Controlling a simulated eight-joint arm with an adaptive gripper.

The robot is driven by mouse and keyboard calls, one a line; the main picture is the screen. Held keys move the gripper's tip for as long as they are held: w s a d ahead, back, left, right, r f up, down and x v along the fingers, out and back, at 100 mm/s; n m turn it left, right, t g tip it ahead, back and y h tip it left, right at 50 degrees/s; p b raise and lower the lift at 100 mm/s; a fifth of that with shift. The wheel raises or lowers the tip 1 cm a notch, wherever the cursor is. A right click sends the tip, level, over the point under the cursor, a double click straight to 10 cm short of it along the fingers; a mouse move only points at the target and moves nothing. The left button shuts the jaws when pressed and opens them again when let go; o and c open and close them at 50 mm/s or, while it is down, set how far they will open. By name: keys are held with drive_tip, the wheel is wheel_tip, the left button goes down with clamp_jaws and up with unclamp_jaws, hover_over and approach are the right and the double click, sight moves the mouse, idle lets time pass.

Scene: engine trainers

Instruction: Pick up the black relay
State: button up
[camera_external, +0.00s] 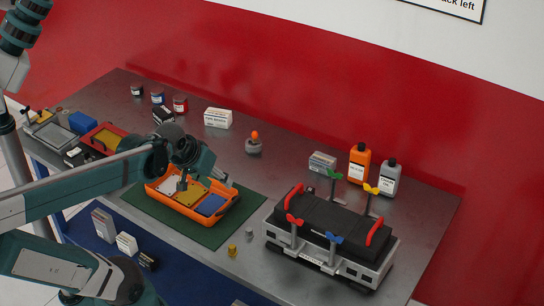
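I cannot single out the black relay for sure. A small dark block (310,190) sits at the back left corner of the engine trainer (375,272), and small black and white pieces (73,156) lie at the left of the table. My gripper (183,186) hangs over the orange tray (163,199), pointing down, partly hidden by my wrist. The tray holds white, yellow and blue pieces. The view is too small to show whether my fingers are open or hold anything.
The tray stands on a green mat (247,205). Small jars (180,105), boxes (218,118) and an orange-topped part (254,142) stand along the back. An orange bottle (358,165) and a grey bottle (389,179) stand behind the engine. Small brass and grey parts (232,250) lie in front.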

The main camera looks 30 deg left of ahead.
drive_tip(key=w+d+r+n+g+p, duration=0.25)
drive_tip(key=w+n+p, duration=0.2)
drive_tip(key=w, duration=0.45)
drive_tip(key=n+g+h+p, duration=0.2)
drive_tip(key=n+g+p, duration=0.2)
drive_tip(key=n+p, duration=0.7)
hover_over(310, 189)
drive_tip(key=a+b, duration=0.1)
drive_tip(key=b, duration=0.2)
wheel_tip(310, 189, down, 13)
drive_tip(key=n, duration=0.3)
drive_tip(key=shift+s+a, duration=0.2)
drive_tip(key=shift+s, duration=0.05)
drive_tip(key=shift+d+f, duration=0.2)
drive_tip(key=shift+f, duration=1)
drive_tip(key=shift+w+d+f+b, duration=0.1)
drive_tip(key=shift+d+f+b, duration=0.1)
drive_tip(key=shift+f, duration=0.65)
drive_tip(key=shift+w+d+f+b, duration=0.1)
drive_tip(key=shift+d+f+b, duration=0.1)
drive_tip(key=shift+f, duration=0.65)
drive_tip(key=shift+d+f+b, duration=0.15)
drive_tip(key=shift+f+b, duration=0.05)
drive_tip(key=shift+f, duration=0.65)
